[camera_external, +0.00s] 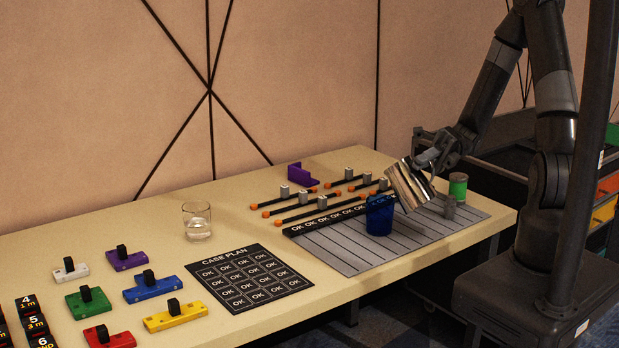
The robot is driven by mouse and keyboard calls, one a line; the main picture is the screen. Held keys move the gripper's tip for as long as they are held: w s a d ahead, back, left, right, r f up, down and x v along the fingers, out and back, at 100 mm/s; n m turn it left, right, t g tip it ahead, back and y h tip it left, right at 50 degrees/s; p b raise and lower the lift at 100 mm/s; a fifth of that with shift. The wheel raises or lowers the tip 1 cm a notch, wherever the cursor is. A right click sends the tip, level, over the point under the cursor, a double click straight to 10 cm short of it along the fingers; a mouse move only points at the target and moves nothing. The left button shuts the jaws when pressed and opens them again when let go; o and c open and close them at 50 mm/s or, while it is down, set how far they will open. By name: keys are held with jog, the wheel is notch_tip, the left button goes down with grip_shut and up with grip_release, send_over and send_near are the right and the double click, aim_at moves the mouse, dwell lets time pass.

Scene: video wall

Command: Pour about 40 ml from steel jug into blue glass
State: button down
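The steel jug (407,184) is a shiny metal cylinder held above the striped mat, tilted to the left toward the blue glass. The blue glass (379,217) stands upright on the mat, just left of and below the jug. My gripper (430,157) is shut on the upper right side of the jug; the exact finger contact is partly hidden. The jug's lower left edge overlaps the glass's rim in this view. I cannot see a stream of liquid, nor the level inside the jug or the glass.
A clear glass (197,221) with some liquid stands left of the rods with orange ends (300,213). A green-banded can (457,186) and a small grey object (449,208) stand right of the jug. The case plan sheet (249,277) and coloured blocks (151,287) lie at the left.

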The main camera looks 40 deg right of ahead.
jog(key=shift+s+d+f+n, duration=0.1)
jog(key=shift+s+f+n, duration=0.35)
jog(key=shift+f+n, duration=0.15)
jog(key=s+f+n+b, duration=0.1)
jog(key=s+f+n, duration=0.1)
jog(key=f, duration=0.3)
jog(key=s+d+f+n, duration=0.1)
jog(key=s+f+n, duration=0.2)
jog(key=f+n, duration=0.2)
jog(key=shift+s+d+f+b, duration=0.15)
jog(key=shift+d+f+b, duration=0.2)
jog(key=shift+f, duration=0.35)
